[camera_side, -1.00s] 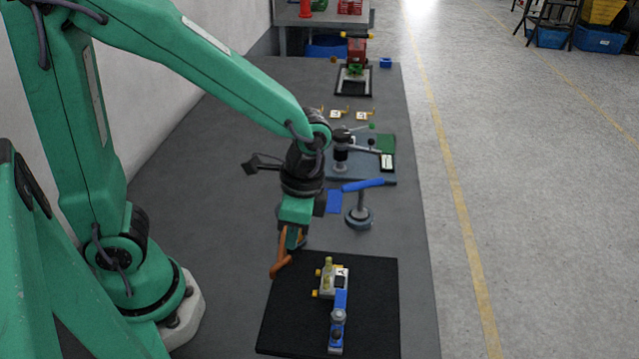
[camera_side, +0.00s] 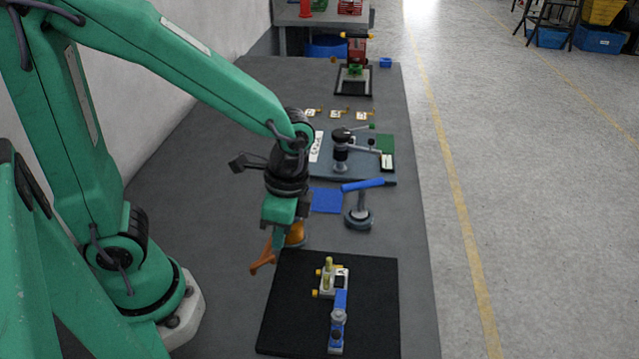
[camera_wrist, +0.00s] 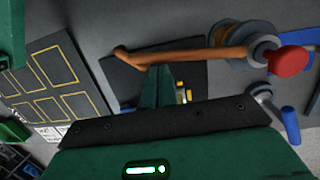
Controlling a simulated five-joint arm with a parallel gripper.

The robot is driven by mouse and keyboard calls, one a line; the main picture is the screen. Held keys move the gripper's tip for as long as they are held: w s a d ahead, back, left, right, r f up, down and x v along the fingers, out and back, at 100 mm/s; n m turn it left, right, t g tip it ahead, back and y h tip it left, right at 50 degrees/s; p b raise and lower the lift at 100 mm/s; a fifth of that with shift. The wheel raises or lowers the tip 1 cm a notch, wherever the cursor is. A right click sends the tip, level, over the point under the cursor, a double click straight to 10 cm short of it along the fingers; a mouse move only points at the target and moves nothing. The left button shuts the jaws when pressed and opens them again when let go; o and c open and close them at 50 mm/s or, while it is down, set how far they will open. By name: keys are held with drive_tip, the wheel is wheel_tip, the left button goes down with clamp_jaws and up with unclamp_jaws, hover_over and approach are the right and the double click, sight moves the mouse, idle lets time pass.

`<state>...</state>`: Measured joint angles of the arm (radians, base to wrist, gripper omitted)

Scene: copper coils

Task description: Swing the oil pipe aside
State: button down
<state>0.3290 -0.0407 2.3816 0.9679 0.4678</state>
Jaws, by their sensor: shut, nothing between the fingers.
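The oil pipe is a copper-orange arm (camera_side: 262,263) beside the left edge of the black mat, partly hidden by my gripper. In the wrist view the pipe (camera_wrist: 190,57) runs from a round grey pivot to a bent free end at left. My gripper (camera_side: 280,236) is shut and empty, low next to the pipe. In the wrist view its green fingertips (camera_wrist: 160,72) are together right beside the pipe's middle; I cannot tell whether they touch it.
A black mat (camera_side: 290,335) carries a white, yellow and blue fixture (camera_side: 338,315). A blue-handled tool (camera_side: 360,205) and a blue square (camera_side: 326,200) lie behind. In the wrist view a red knob (camera_wrist: 288,61) tops the pivot. The table left of the mat is clear.

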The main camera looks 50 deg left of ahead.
drive_tip(key=w+d+r, duration=0.3)
drive_tip(key=d+r, duration=0.1)
drive_tip(key=r, duration=0.7)
drive_tip(key=shift+w+r, duration=0.15)
drive_tip(key=shift+r, duration=0.15)
drive_tip(key=shift+d, duration=0.1)
drive_tip(key=w+m+g, duration=0.1)
drive_tip(key=w+m, duration=0.1)
drive_tip(key=m, duration=0.4)
drive_tip(key=w+a+m+g, duration=0.1)
drive_tip(key=m, duration=0.6)
drive_tip(key=w+f+m+g+y, duration=0.1)
drive_tip(key=w+m, duration=0.1)
drive_tip(key=m, duration=0.5)
drive_tip(key=shift+w+a+g, duration=0.15)
drive_tip(key=shift+w+g, duration=0.15)
